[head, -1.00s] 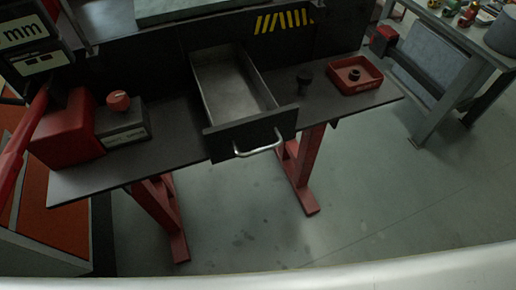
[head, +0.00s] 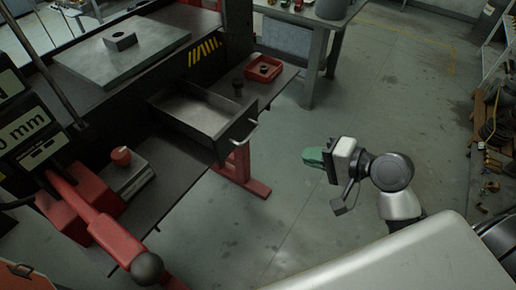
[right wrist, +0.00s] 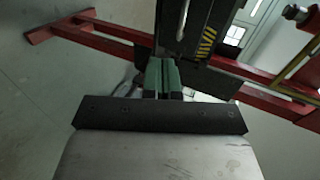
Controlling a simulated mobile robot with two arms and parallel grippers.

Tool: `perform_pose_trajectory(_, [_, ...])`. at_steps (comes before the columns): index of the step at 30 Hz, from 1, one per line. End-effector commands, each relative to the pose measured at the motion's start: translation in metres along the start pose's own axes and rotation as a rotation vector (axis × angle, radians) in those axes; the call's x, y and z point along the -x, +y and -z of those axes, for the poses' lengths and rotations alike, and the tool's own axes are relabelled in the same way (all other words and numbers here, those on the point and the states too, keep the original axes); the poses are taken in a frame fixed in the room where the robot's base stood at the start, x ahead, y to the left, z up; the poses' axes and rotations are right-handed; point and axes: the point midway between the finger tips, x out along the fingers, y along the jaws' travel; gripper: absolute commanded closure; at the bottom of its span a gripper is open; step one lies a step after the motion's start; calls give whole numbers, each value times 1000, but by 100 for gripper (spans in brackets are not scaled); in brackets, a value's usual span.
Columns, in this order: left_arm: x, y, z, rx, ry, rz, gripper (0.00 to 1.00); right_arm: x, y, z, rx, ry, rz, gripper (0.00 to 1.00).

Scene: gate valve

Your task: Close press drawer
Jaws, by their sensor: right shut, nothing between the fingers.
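The press drawer (head: 198,112) is a grey metal tray with a dark front panel (head: 238,131) and a silver bar handle (head: 244,134). It stands pulled out of the dark press bench in the head view. My right gripper (head: 311,156), with green fingers, is to the right of the drawer front, apart from it. In the right wrist view its green fingers (right wrist: 161,74) are shut together with nothing between them. A silver handle (right wrist: 182,20) on a dark panel shows beyond them at the top. My left gripper is not in view.
On the bench are a red tray (head: 263,69), a box with a red knob (head: 121,157) and a red lever with a black ball (head: 147,267). A red bench leg (head: 240,178) stands under the drawer. The floor (head: 330,110) right of the bench is clear.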

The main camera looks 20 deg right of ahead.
Motion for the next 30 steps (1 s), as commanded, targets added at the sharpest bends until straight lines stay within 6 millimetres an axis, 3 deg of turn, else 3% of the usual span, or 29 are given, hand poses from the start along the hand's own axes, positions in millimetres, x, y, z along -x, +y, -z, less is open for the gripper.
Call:
perform_pose_trajectory(5, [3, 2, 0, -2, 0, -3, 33, 2, -14, -6, 7, -15, 17, 100])
perform_pose_trajectory(12, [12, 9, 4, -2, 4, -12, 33, -39, -16, -7, 3, -16, 20, 100])
perform_pose_trajectory(21, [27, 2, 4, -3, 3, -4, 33, -99, -22, -8, 5, -15, 19, 100])
perform_pose_trajectory(30, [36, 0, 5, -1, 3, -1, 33, -124, -35, -8, 7, -14, 16, 100])
